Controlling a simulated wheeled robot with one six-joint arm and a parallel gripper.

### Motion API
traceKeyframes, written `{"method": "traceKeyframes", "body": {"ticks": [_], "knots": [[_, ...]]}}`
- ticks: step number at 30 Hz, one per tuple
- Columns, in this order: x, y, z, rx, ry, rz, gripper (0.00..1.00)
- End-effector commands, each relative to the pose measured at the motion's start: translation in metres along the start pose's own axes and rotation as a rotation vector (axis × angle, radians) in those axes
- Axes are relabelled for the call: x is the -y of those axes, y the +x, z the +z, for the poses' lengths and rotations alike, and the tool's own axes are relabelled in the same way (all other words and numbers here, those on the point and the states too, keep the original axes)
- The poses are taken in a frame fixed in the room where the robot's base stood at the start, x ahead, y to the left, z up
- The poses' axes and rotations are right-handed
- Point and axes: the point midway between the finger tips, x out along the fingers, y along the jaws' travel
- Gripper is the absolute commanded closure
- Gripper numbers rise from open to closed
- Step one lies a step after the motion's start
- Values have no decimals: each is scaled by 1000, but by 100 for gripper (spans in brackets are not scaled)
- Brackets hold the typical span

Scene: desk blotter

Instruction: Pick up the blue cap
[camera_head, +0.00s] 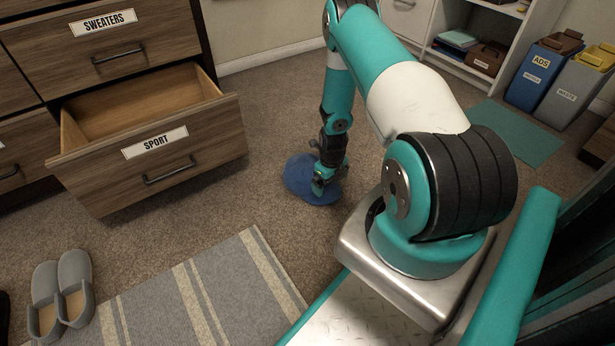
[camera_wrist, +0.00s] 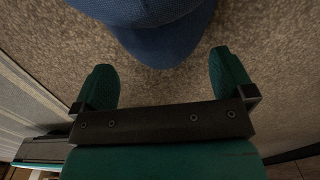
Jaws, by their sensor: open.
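The blue cap (camera_head: 298,177) lies on the carpet in the middle of the head view, partly hidden behind my gripper (camera_head: 325,184). My gripper is right at the cap's right side, low over the floor. In the wrist view the cap (camera_wrist: 160,30) fills the top middle, with its rounded edge toward my gripper (camera_wrist: 165,80). The two green fingertips are spread apart, with bare carpet between them and the cap's edge just beyond. I cannot tell whether a finger touches the cap.
An open, empty drawer labelled SPORT (camera_head: 155,150) juts out at the left. Grey slippers (camera_head: 62,290) and a striped rug (camera_head: 190,295) lie in front. Bins (camera_head: 540,75), a teal mat (camera_head: 515,135) and a white shelf (camera_head: 465,60) stand or lie at the right. Carpet around the cap is clear.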

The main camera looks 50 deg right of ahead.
Motion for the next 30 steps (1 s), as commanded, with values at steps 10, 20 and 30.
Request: {"method": "traceKeyframes", "body": {"ticks": [10,20,30], "knots": [[1,40,-1,-1,0,0,0],[2,51,0,0,0,0,0],[1,51,0,0,0,0,51]]}}
